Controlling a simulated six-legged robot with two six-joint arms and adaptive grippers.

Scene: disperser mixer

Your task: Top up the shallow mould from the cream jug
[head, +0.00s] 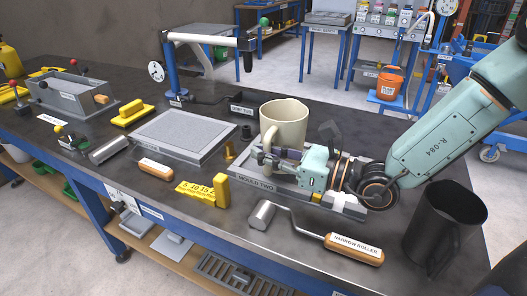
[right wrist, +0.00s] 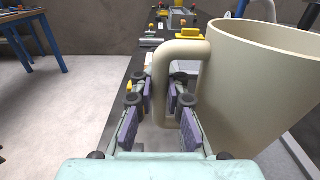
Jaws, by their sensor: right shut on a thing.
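The cream jug (head: 284,122) is near the middle of the head view, over the mould labelled MOULD TWO (head: 252,186). My right gripper (head: 270,158) is shut on the jug's handle. In the right wrist view the cream jug (right wrist: 262,85) fills the right side, its handle (right wrist: 160,90) between the purple finger pads of my right gripper (right wrist: 160,105). The jug looks about upright; its contents are hidden. A wide, shallow grey mould (head: 183,134) lies left of the jug. Which mould is the shallow one I cannot tell for sure. My left gripper is not in view.
A black jug (head: 440,232) stands at the right front, and a narrow roller (head: 352,249) lies at the front edge. A yellow gauge block (head: 205,190), a small brass piece (head: 229,150) and a black tray (head: 245,106) are near the moulds. Bare bench shows at the back right.

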